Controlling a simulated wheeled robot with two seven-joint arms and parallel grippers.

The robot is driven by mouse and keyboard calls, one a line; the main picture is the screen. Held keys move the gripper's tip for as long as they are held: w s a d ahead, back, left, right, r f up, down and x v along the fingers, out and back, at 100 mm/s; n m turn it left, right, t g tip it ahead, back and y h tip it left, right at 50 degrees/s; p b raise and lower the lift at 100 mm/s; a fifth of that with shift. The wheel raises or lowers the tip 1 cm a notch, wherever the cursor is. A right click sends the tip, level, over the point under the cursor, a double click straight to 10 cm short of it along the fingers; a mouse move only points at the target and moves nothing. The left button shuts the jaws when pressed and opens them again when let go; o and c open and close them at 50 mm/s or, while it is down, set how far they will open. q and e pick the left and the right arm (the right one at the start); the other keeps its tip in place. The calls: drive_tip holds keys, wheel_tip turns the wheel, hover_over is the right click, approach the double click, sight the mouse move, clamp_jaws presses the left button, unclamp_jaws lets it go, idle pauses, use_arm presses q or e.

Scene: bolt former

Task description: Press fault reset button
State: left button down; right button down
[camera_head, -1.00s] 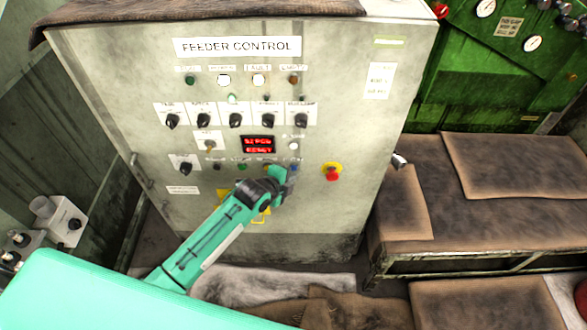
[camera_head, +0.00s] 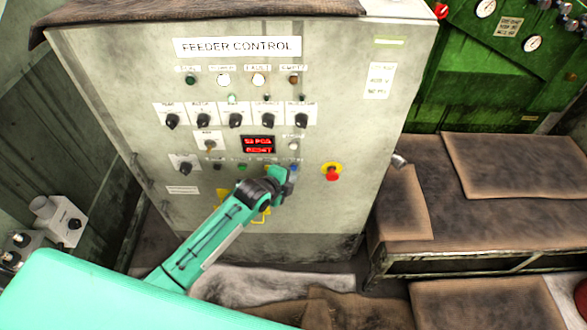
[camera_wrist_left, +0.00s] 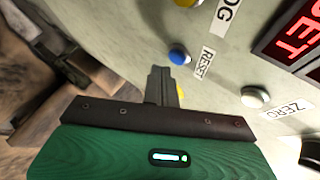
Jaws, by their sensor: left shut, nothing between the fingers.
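The feeder control cabinet (camera_head: 330,100) stands in front of me. In the left wrist view a round blue button (camera_wrist_left: 179,56) sits on its panel beside a RESET label (camera_wrist_left: 204,63). The blue button also shows small in the head view (camera_head: 293,167), just above the gripper's tip. My left gripper (camera_head: 287,179) is shut and empty, low in front of the panel. In the wrist view its fingertips (camera_wrist_left: 163,72) are close beside the blue button; I cannot tell whether they touch it. My right gripper is not in view.
A white button (camera_wrist_left: 255,97) marked ZERO and a yellow one (camera_wrist_left: 187,3) near the JOG label flank the blue button. A red display (camera_head: 258,144) is above. A red emergency stop (camera_head: 332,172) is to the right. A bench (camera_head: 480,240) stands right of the cabinet.

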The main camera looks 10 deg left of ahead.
use_arm(q)
drive_tip(key=shift+w+a, duration=0.15)
drive_tip(key=shift+w, duration=0.25)
drive_tip(key=shift+w+a, duration=0.1)
drive_tip(key=shift+w, duration=0.3)
idle(1.0)
drive_tip(key=shift+s, duration=0.1)
drive_tip(key=shift+s+d+p, duration=0.2)
drive_tip(key=shift+s+p, duration=0.45)
drive_tip(key=shift+s, duration=0.05)
drive_tip(key=shift+s, duration=0.1)
drive_tip(key=s+p, duration=0.1)
drive_tip(key=s, duration=0.1)
drive_tip(key=s+d+p, duration=0.1)
drive_tip(key=s, duration=0.1)
drive_tip(key=shift+s+d+p, duration=0.1)
drive_tip(key=shift+s+p, duration=0.25)
drive_tip(key=shift+p, duration=0.05)
